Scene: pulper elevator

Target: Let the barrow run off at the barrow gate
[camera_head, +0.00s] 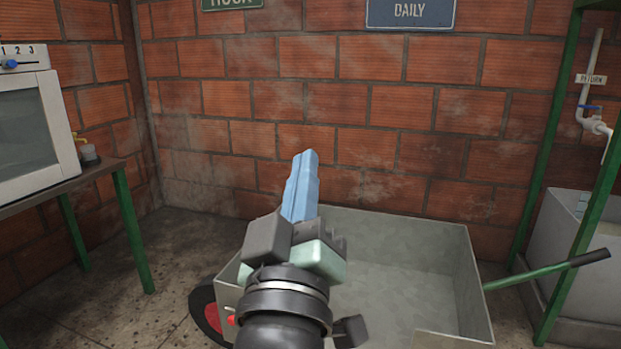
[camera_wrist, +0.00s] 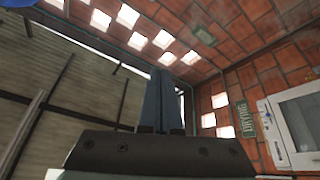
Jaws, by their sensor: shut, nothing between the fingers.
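The barrow (camera_head: 465,285) is a grey metal tub standing on the floor in the head view. A red wheel (camera_head: 206,310) shows at its left, and a green handle with a dark grip (camera_head: 545,273) sticks out at its right. The tub looks empty where I see inside. My gripper (camera_head: 311,156) has blue fingers, shut and empty, pointing up in front of the tub's left part. My arm hides the near left side of the tub. The wrist view shows the shut fingers (camera_wrist: 161,78) against the upper walls. I cannot make out a gate in either view.
A table (camera_head: 120,170) with green legs stands at the left, with a white oven-like box (camera_head: 35,130) on it. A green frame post (camera_head: 560,130) and a grey basin (camera_head: 570,240) under a tap are at the right. Brick walls close the back. Floor is free at left.

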